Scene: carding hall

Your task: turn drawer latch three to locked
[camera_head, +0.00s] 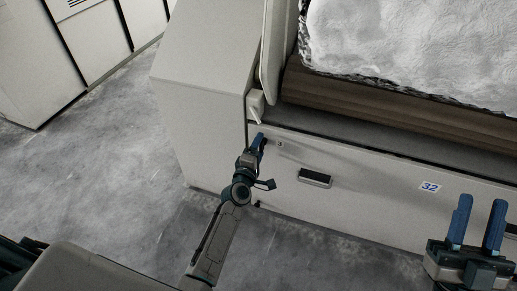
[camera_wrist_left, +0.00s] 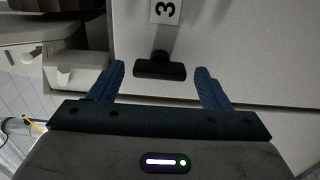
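In the head view my left gripper (camera_head: 259,143) is at the upper left of the drawer front (camera_head: 360,190), and the latch is hidden or too small to tell. My right gripper (camera_head: 482,204) is open and empty at the lower right.
A black recessed handle (camera_head: 315,178) and a label marked 32 (camera_head: 430,187) are on the front. A white lever (camera_head: 256,105) is just above my left gripper. White fibre (camera_head: 410,45) lies above a brown roller. Grey floor (camera_head: 110,160) is clear at left.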

